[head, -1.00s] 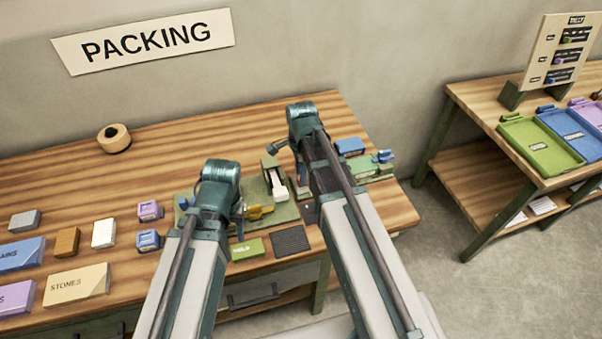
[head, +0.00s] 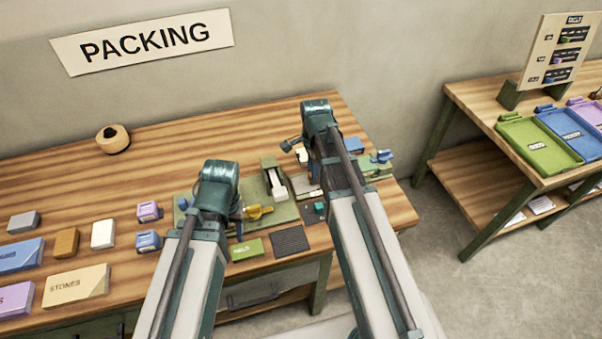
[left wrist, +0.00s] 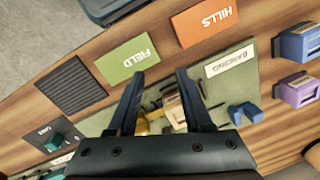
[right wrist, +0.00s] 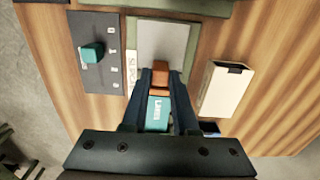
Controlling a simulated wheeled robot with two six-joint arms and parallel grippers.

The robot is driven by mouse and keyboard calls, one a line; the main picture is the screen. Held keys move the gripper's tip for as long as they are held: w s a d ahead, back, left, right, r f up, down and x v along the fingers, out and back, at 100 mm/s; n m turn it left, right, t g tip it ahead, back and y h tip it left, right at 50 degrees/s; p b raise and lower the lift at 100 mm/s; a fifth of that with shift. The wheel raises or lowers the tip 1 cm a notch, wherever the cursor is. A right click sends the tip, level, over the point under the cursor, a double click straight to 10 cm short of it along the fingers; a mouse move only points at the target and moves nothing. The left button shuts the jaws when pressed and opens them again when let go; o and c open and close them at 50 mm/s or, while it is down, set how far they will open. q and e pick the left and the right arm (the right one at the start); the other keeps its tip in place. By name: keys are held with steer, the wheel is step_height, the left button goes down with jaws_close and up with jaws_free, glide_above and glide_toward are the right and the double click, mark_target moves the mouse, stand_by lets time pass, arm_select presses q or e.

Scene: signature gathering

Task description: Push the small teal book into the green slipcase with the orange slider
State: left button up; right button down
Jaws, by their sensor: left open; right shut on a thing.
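My right gripper (right wrist: 161,78) is shut on the orange slider (right wrist: 160,80), which sits between its fingertips in the right wrist view. A teal piece with white lettering (right wrist: 157,116), which looks like the small book, lies between the fingers, on the near side of the slider. Whether it touches the slider is unclear. A pale grey flat surface (right wrist: 165,42) lies beyond the slider. I cannot pick out the green slipcase for certain. My left gripper (left wrist: 156,82) is open and empty above the board with the banding label (left wrist: 231,62).
A dark plate with a teal knob (right wrist: 92,53) lies left of the slider. A white box (right wrist: 226,88) stands to its right. A green FIELD card (left wrist: 135,62), an orange HILLS card (left wrist: 204,22) and a ribbed dark mat (left wrist: 71,88) lie along the front edge.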

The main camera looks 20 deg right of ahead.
steer(key=d, duration=0.8)
steer(key=shift+w+d, duration=0.2)
steer(key=c, duration=1.1)
jaws_free()
arm_select(q)
steer(key=shift+d, duration=0.15)
arm_select(e)
steer(key=o, duration=0.4)
steer(key=shift+d, duration=0.2)
steer(key=shift+a, duration=0.15)
